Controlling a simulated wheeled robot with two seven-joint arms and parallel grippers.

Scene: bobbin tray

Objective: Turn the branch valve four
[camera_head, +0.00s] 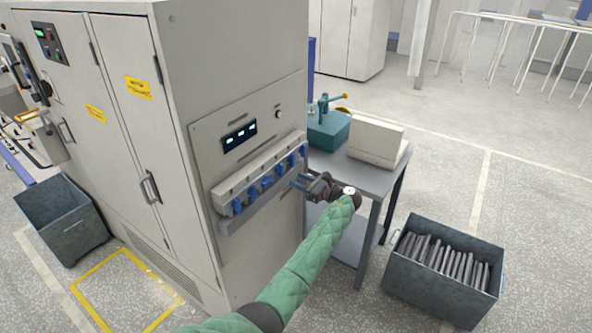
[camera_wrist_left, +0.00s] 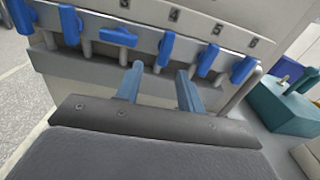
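A grey valve manifold (camera_head: 262,172) with a row of several blue lever handles is mounted on the cabinet side. In the left wrist view, one handle (camera_wrist_left: 118,36) lies crosswise along the rail; the others stand roughly upright. The handle just right of it (camera_wrist_left: 166,48) is upright and appears beyond the gap between my fingertips. My left gripper (camera_head: 299,182), on the green-sleeved arm, is in front of the manifold's right part. In the left wrist view it (camera_wrist_left: 159,70) is open and empty, apart from the handles. My right gripper is not in view.
A grey side table (camera_head: 372,180) right of the cabinet carries a teal device (camera_head: 328,130) and a pale box (camera_head: 375,140), close to my left wrist. A bin of dark plates (camera_head: 440,275) stands at the right, an open bin (camera_head: 62,220) at the left.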

